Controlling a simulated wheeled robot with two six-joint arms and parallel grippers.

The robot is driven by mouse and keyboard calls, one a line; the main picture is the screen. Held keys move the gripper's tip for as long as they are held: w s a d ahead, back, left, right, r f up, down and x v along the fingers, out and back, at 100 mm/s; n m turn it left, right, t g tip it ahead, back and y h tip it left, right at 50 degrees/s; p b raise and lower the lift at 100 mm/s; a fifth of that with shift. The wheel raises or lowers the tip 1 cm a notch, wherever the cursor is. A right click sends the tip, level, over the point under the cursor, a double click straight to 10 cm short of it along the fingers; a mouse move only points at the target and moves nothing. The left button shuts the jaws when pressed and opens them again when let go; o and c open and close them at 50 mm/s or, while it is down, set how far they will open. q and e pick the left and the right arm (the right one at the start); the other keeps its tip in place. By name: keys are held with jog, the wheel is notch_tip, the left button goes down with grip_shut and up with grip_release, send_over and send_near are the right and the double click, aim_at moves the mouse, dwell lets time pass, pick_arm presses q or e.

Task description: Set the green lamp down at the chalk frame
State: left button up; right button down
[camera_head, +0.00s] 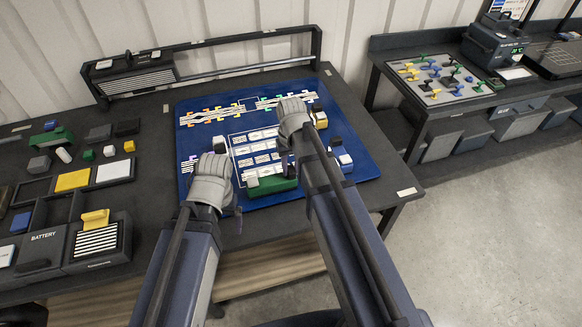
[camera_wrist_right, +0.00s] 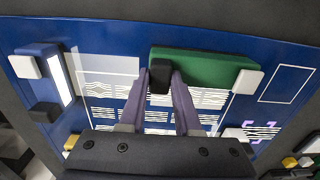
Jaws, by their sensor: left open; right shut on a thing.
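I cannot tell whether the lamp touches the blue board. The chalk frame (camera_wrist_right: 287,83) is a thin white rectangle outline on the board, right of the lamp in the wrist view and apart from it. It looks empty. My left arm hides that area in the head view. My left gripper (camera_head: 234,211) is open near the board's front left.
The blue board (camera_head: 362,140) carries white striped panels (camera_head: 258,146) and coloured pegs. A blue block with a white strip (camera_wrist_right: 58,78) stands left of the lamp in the wrist view. A battery box (camera_head: 40,245) and small blocks lie on the left of the table.

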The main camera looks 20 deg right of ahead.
jog(key=shift+f+b, duration=0.3)
jog(key=shift+f, duration=0.05)
jog(key=c, duration=0.5)
grip_release()
notch_tip(320, 180, up, 8)
jog(key=p, duration=0.8)
jog(key=shift+s+a+f, duration=0.15)
jog(key=s+a+f+n+b, duration=0.1)
jog(key=s+a, duration=0.2)
jog(key=s, duration=0.1)
jog(key=s+a+f+n+b, duration=0.1)
jog(key=s+a, duration=0.2)
jog(key=s, duration=0.2)
jog(key=s+a+f+n+h+b, duration=0.1)
jog(key=s+a, duration=0.3)
jog(key=s, duration=0.1)
jog(key=shift+a, duration=0.1)
